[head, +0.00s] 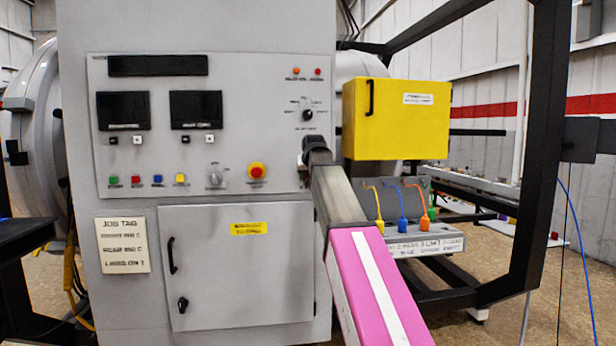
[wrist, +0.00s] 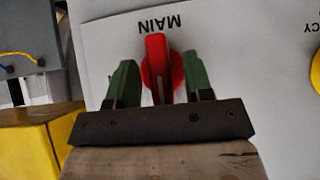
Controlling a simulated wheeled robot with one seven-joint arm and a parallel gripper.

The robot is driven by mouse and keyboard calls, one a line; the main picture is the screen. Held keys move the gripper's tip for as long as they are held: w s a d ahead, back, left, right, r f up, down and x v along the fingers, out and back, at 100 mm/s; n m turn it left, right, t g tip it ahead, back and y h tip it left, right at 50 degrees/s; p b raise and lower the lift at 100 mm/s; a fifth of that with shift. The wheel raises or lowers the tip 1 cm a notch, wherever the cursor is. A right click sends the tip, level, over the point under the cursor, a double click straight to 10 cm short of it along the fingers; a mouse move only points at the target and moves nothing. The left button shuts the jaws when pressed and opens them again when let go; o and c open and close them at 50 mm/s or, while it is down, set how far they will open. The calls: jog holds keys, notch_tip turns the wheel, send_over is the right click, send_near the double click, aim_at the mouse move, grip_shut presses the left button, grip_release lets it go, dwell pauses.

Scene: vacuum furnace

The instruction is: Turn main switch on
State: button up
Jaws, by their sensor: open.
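The main switch (wrist: 157,62) is a red round knob with a raised handle, under an upside-down MAIN label (wrist: 158,22) in the wrist view. My gripper (wrist: 159,66) is open, its two green fingers on either side of the red handle. A gap shows between each finger and the handle, so they look apart from it. In the head view my arm reaches to the right side of the grey control panel (head: 225,150) and hides the main switch. My fingers cannot be made out there.
A selector dial (head: 307,115) is just above my arm. A yellow box (head: 395,120) stands close on the right.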

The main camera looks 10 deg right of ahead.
grip_shut()
dwell(0.4)
jog(key=m+y, duration=0.1)
jog(key=y, duration=0.2)
jog(key=shift+d+f+m, duration=0.1)
jog(key=shift+d+m, duration=0.1)
jog(key=shift+m, duration=0.2)
jog(key=m+y, duration=0.2)
jog(key=y, duration=0.1)
jog(key=shift+d+f+t+y, duration=0.1)
jog(key=shift+t+y, duration=0.2)
jog(key=shift+y, duration=0.1)
jog(key=m+t+y, duration=0.1)
jog(key=m+y, duration=0.1)
jog(key=y, duration=0.1)
jog(key=shift+d+f, duration=0.1)
jog(key=shift+f+m+t+y, duration=0.15)
jog(key=shift+m+t+y, duration=0.95)
jog(key=shift+m+y, duration=0.4)
